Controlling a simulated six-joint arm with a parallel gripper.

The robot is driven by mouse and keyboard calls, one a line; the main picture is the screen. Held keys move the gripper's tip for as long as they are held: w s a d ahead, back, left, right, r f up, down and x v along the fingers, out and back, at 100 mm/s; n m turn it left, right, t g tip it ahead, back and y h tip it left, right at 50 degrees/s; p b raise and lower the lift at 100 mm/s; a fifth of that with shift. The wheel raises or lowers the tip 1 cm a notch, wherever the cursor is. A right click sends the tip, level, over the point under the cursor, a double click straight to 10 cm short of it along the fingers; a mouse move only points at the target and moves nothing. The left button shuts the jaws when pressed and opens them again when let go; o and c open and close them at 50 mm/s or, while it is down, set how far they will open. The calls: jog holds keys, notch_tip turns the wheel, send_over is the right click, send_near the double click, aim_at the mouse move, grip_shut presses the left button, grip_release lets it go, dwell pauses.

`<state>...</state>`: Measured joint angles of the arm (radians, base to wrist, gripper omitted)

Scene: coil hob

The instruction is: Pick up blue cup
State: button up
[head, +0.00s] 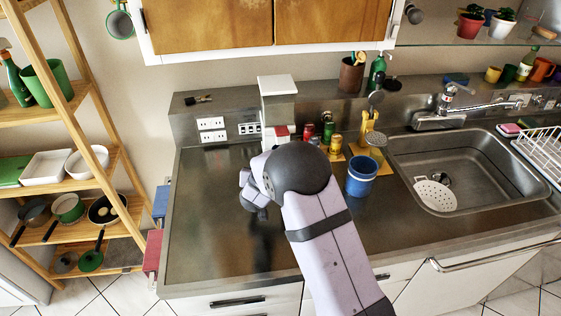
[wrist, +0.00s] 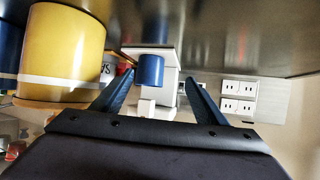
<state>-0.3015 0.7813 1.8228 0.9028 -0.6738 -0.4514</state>
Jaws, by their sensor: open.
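A blue cup (head: 361,176) stands on the counter between my arm and the sink in the head view. The wrist view appears upside down. In it, a small blue cup (wrist: 151,70) shows beyond and between my fingers, in front of a white box-like thing. A dark blue thing (wrist: 9,52) is cut off at the left edge; I cannot tell which matches the head view's cup. My gripper (wrist: 160,84) is open and empty, with fingers apart. My arm hides much of it in the head view.
A large yellow cup (wrist: 62,50) is close beside my gripper in the wrist view. Spice jars (head: 328,132) and utensils stand behind my arm. The sink (head: 470,160) is at right. The counter at left (head: 210,220) is clear.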

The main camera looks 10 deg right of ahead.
jog(key=shift+w+d+f+m+t+h, duration=0.3)
jog(key=shift+w+d+f+m+h, duration=0.15)
jog(key=shift+d+f+h, duration=0.4)
jog(key=shift+r+p+x, duration=0.1)
jog(key=shift+p+x, duration=0.75)
jog(key=shift+x, duration=0.9)
jog(key=shift+r+p+x, duration=0.15)
jog(key=shift+p+x, duration=0.65)
jog(key=shift+x, duration=0.9)
jog(key=shift+w+a, duration=0.1)
jog(key=shift+w, duration=0.05)
jog(key=c, duration=1.2)
